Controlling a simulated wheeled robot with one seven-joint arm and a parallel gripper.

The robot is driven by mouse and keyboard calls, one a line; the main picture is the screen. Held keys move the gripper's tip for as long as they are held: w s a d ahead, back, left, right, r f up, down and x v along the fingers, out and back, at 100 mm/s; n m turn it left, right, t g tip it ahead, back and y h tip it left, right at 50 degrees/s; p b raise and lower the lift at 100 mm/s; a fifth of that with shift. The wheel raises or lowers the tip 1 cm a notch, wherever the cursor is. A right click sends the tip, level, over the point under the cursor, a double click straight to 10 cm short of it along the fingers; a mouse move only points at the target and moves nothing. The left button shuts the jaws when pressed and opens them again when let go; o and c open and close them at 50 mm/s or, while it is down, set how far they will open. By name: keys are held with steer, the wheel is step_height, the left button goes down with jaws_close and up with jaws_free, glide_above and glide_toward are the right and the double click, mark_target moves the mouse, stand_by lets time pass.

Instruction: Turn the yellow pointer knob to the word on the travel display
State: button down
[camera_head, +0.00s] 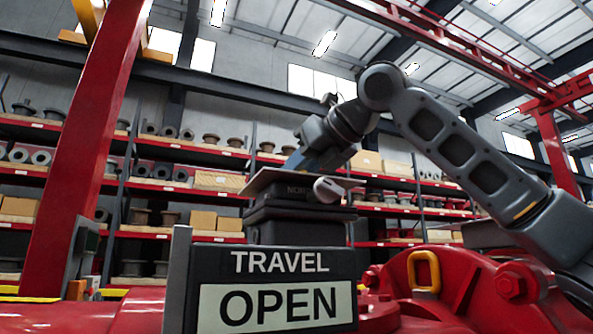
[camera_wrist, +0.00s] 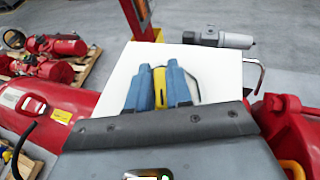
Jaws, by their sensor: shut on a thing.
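The travel display (camera_head: 275,262) stands at the front in the head view and reads OPEN under the word TRAVEL. The yellow pointer knob (camera_wrist: 159,86) shows in the wrist view on a pale panel (camera_wrist: 205,72). My gripper (camera_wrist: 158,72) is shut on the knob, with one blue finger on each side of it. In the head view my gripper (camera_head: 303,164) comes down from above onto the panel on the dark box (camera_head: 290,222); the knob is hidden there. Part of a word, "NOR", shows on the box. No words on the panel are legible.
Red housing (camera_head: 475,290) with a yellow ring (camera_head: 424,272) lies right of the display. A grey cylindrical part (camera_wrist: 218,39) sits beyond the panel. Several red actuators (camera_wrist: 50,55) lie on pallets at the left. Grey floor is open beyond the panel.

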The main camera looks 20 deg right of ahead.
steer(key=m+h, duration=0.5)
steer(key=h, duration=0.1)
steer(key=shift+a+m+t+h, duration=0.1)
steer(key=shift+m+t+h, duration=0.2)
steer(key=shift+m+h, duration=0.1)
steer(key=m+g+h, duration=0.2)
steer(key=m+h, duration=0.3)
steer(key=shift+h, duration=0.4)
steer(key=shift+m+g, duration=0.4)
steer(key=c, duration=1.1)
jaws_free()
